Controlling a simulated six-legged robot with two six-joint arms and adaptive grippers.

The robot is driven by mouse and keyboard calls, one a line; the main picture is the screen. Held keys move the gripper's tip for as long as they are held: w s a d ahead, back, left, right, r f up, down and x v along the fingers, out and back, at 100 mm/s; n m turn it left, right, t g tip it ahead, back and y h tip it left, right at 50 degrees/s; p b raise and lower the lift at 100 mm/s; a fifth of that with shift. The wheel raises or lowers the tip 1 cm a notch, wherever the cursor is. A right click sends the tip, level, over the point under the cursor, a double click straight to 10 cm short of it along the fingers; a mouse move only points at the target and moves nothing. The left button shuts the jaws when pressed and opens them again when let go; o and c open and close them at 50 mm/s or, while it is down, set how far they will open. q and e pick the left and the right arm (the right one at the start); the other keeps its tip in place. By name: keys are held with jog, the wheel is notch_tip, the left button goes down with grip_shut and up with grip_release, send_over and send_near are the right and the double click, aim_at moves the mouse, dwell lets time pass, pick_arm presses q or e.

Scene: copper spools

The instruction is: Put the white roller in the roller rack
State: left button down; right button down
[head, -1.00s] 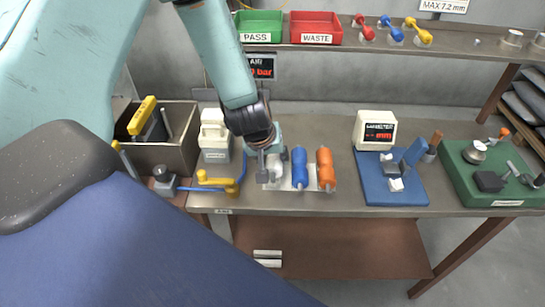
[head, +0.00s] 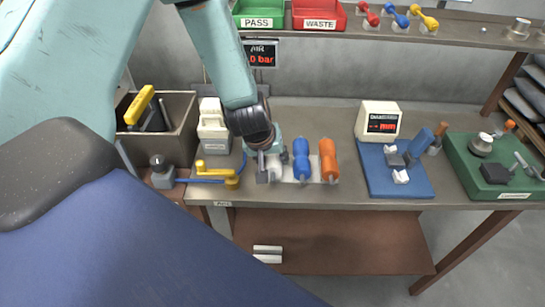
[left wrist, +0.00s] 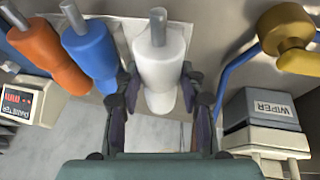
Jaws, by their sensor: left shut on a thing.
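The white roller (left wrist: 160,65) stands between the two fingers of my left gripper (left wrist: 161,105) in the left wrist view, its grey shaft pointing away from the gripper. The gripper is shut on it. In the head view my left gripper (head: 273,168) is at the left end of the pale roller rack (head: 316,174), left of the blue roller (head: 302,158) and the orange roller (head: 328,160). The arm and fingers hide most of the white roller there. I cannot tell whether it is seated in the rack. My right gripper is not in view.
A yellow crank (head: 217,172) with a blue hose and a wiper box (head: 214,130) stand close to the left. A blue gauge base (head: 400,185) and a green fixture (head: 490,175) stand to the right. Bench space between the orange roller and blue base is clear.

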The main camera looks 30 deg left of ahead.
pick_arm(q)
jog(key=c, duration=1)
grip_release()
jog(key=shift+d, duration=0.1)
jog(key=shift+c, duration=0.2)
jog(key=o, duration=0.3)
jog(key=shift+o, duration=0.2)
jog(key=v, duration=1.2)
